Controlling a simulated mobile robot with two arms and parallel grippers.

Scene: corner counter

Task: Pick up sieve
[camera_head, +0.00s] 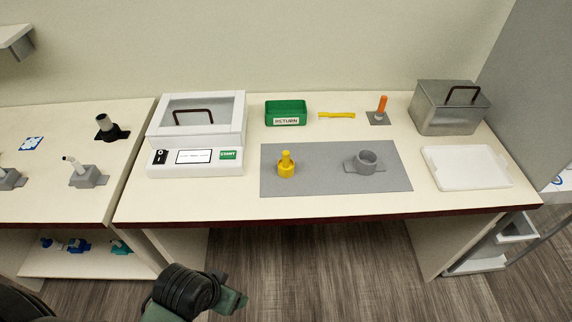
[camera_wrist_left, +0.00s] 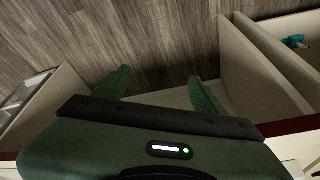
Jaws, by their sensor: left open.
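A grey round cup with side tabs (camera_head: 366,162), which looks like the sieve, sits on the right part of the grey mat (camera_head: 320,184) on the counter. I cannot tell its mesh at this size. A yellow bottle-like piece (camera_head: 286,165) stands on the left part of the same mat. My left gripper (camera_head: 238,301) is low in front of the counter's front edge, well apart from the cup. In the left wrist view the left gripper (camera_wrist_left: 160,92) has its two green fingers spread, with nothing between them, over the wood floor. My right gripper is not in view.
A metal box (camera_head: 448,113) and white tray (camera_head: 466,169) stand right. The counter's dark front edge (camera_head: 330,219) lies between gripper and mat.

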